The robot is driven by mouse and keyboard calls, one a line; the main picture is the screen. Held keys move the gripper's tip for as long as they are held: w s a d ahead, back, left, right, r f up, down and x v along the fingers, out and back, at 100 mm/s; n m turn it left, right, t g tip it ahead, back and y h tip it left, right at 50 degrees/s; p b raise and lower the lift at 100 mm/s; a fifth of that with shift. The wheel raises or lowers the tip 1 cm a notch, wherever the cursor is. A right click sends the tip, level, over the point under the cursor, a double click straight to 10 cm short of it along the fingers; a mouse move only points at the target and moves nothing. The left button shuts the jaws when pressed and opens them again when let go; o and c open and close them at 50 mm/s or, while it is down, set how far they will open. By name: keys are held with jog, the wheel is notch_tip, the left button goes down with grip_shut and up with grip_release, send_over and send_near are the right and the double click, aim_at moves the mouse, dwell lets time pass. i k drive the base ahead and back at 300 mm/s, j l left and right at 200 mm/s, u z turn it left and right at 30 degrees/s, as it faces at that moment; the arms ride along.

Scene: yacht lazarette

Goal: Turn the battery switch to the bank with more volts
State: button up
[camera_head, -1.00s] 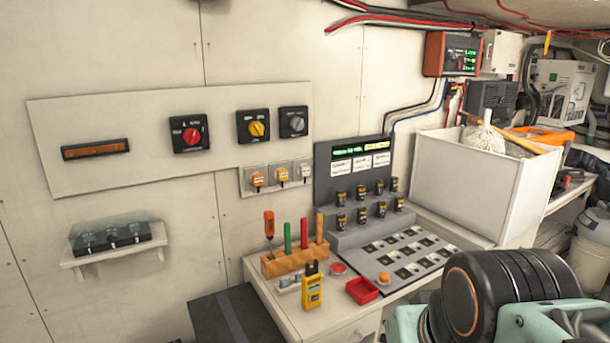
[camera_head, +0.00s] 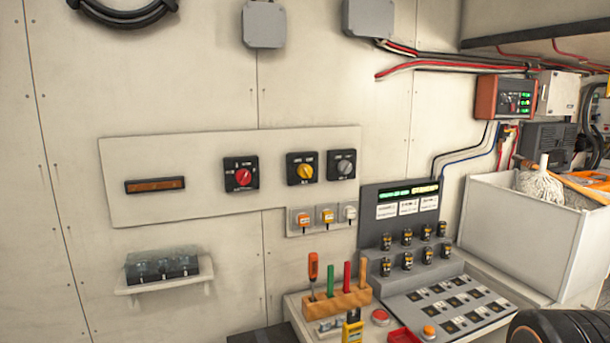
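In the head view, three rotary switches sit on a pale wall panel (camera_head: 135,205): one with a red knob (camera_head: 241,175), one with a yellow knob (camera_head: 304,170) and one with a grey knob (camera_head: 346,166). Their printed labels are too small to read. A grey console (camera_head: 371,200) to the lower right has a lit green and yellow display (camera_head: 408,192); its text is not legible. A dark wheel-like part, likely of my arm, shows at the lower right corner. My gripper is not in view.
A wooden block (camera_head: 343,300) with several upright tools stands on the bench below the panel. An orange bar (camera_head: 155,185) and a small shelf (camera_head: 135,288) with a clear-covered box are at left. A white bin (camera_head: 515,230) holding a mop stands at right.

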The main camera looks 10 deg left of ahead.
aim_at(243, 177)
jog(key=i+l+z, duration=0.15)
jog(key=l, duration=0.35)
jog(key=i+l+z, duration=0.2)
jog(key=i+l, duration=0.15)
jog(key=i+l+z, duration=0.15)
jog(key=i+l, duration=0.15)
jog(key=l, duration=0.15)
jog(key=k+j+u, duration=0.1)
jog(key=j, duration=0.3)
jog(key=k+j+u, duration=0.1)
jog(key=j, duration=0.3)
jog(key=k+j, duration=0.2)
jog(key=j, duration=0.2)
jog(key=k+j+u, duration=0.15)
jog(key=j, duration=0.25)
